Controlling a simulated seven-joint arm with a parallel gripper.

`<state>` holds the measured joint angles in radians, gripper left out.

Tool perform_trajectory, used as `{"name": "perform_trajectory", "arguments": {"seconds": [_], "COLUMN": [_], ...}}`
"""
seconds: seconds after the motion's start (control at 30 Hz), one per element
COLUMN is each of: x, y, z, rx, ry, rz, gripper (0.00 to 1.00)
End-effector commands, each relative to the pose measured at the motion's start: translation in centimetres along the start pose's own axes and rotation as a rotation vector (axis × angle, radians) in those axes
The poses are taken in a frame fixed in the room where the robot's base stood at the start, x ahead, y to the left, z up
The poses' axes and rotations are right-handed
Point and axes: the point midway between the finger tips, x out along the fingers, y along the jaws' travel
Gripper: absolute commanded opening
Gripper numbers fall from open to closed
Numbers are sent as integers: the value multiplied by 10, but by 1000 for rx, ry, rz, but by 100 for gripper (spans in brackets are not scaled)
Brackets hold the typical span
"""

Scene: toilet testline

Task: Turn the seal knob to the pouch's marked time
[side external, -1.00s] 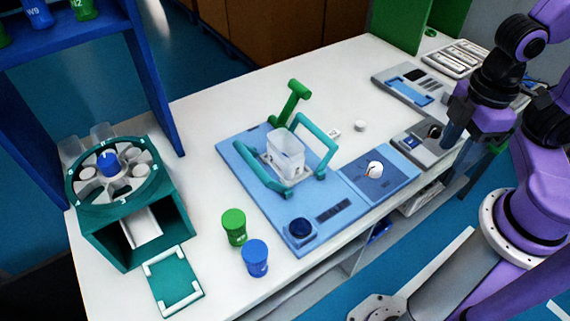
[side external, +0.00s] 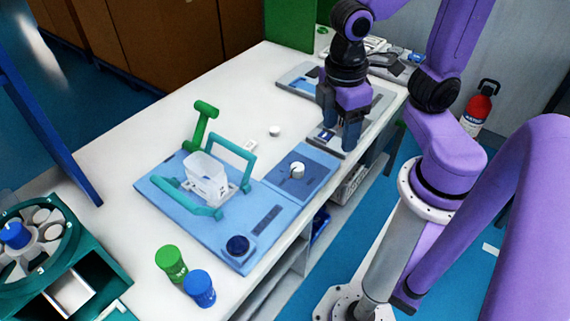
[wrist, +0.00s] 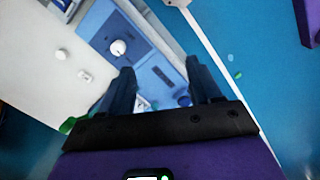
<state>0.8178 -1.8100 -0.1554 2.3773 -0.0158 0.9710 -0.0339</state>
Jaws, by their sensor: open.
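A white round knob (side external: 298,170) with a dark pointer mark stands on a blue panel (side external: 318,160); it also shows in the wrist view (wrist: 118,47). I cannot read any scale around it. A grey device (side external: 362,138) is to the right of that panel; its dark knob is hidden by my gripper. My gripper (side external: 339,145) points down over or near the grey device, and its exact height is unclear. In the wrist view its two fingers (wrist: 162,85) are apart with nothing between them. I cannot pick out a pouch or its marked time.
A blue fixture (side external: 160,185) with teal handles holds a clear container (side external: 206,180). A green jar (side external: 171,263) and a blue jar (side external: 200,288) stand near the front edge. A white disc (side external: 274,131) lies behind the knob panel. Bare bench lies at the back left.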

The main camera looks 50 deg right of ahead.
Motion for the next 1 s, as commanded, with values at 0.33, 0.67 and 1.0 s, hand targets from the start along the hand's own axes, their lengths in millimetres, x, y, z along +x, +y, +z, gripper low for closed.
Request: {"name": "perform_trajectory", "arguments": {"seconds": [0.33,0.67,1.0], "x": [19,44,72], "y": [84,138,139], "z": [-72,-95,-85], "rx": [153,237,243], "ry": [-217,-334,-346], "rz": [-19,-62,-68], "gripper": [63,63,63]}}
